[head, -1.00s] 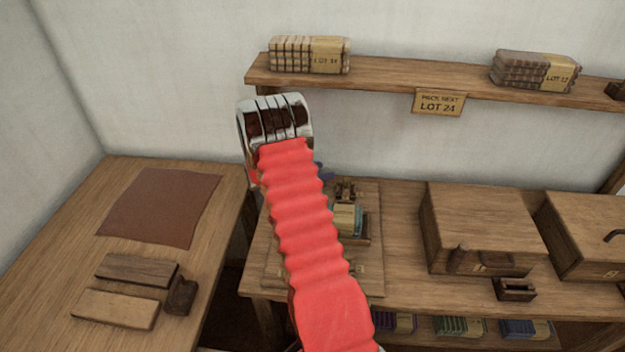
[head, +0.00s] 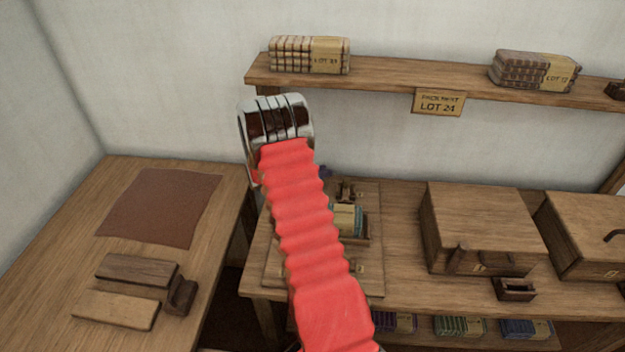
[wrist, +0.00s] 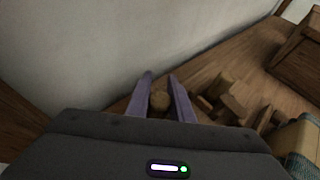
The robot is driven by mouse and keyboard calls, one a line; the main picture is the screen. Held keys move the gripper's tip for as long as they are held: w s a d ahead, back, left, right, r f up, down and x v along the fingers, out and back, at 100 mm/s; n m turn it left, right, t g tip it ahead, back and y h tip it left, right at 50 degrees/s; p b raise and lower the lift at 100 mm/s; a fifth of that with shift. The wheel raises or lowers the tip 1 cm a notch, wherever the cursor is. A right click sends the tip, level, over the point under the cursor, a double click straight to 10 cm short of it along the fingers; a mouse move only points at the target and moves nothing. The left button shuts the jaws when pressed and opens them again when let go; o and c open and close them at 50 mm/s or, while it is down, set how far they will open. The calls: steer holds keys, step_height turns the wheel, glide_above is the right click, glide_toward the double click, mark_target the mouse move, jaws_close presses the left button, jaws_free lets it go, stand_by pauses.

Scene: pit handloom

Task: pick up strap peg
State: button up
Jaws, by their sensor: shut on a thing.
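My gripper (wrist: 160,77) shows its two purple fingers in the wrist view. They are shut on a brown, round-ended wooden piece, which looks like the strap peg (wrist: 159,101). Only its end shows between the fingers. In the head view my red-sleeved arm hides nearly all of the gripper; a small purple bit of a finger (head: 326,172) shows at the arm's right edge, over the back of the bench. The peg is hidden there.
A wooden bench (head: 400,283) holds a board with small wooden fittings and a teal-and-tan bundle (head: 346,220), plus a wooden box (head: 480,228) to the right. The wall (head: 385,140) is close behind. A shelf (head: 390,88) with bundles hangs above. A side table (head: 60,255) stands left.

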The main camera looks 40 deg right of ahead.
jaws_close()
steer(key=shift+r, duration=0.1)
step_height(320, 180, up, 10)
stand_by(0.6)
stand_by(0.4)
